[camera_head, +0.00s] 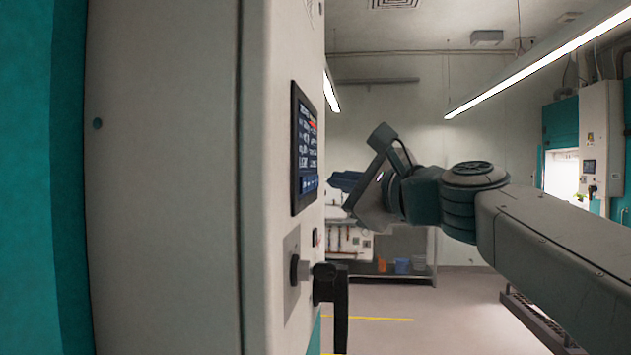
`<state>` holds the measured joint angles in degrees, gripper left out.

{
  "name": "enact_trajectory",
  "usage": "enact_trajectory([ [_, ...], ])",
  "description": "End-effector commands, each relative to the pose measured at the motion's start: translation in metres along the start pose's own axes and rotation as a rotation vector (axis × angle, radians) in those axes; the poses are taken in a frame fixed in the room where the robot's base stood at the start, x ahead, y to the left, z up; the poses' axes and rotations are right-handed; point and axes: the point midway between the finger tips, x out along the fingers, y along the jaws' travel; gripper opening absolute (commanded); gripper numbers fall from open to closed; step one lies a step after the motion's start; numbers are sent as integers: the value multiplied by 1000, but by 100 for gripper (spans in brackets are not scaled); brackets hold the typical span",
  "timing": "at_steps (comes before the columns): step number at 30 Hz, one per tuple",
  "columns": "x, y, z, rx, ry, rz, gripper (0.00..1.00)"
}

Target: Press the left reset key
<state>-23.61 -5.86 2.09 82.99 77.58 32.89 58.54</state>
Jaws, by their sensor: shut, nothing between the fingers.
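A dark control screen (305,148) with lines of white text and one red mark is set in the front of the pale chamber cabinet (272,60), seen at a steep angle. A row of small blue keys (309,183) runs along its lower edge. The labels are too small to read, so I cannot tell which is the left reset key. My gripper (343,181) is shut and empty, pointing left towards the cabinet front at about the height of the key row. Its tips show just right of the cabinet edge; I cannot tell whether they touch anything.
Below the screen are a dark knob (294,270) on a grey plate and a black door handle (335,290) that juts out. A bench with bins (403,265) stands at the back. Another chamber (597,140) is at far right. The floor between is clear.

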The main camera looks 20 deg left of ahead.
Motion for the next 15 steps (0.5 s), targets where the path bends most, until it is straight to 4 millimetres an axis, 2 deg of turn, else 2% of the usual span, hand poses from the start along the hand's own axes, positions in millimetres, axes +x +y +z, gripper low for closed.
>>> enact_trajectory([
  [15,6,3,3,0,0,1,0],
])
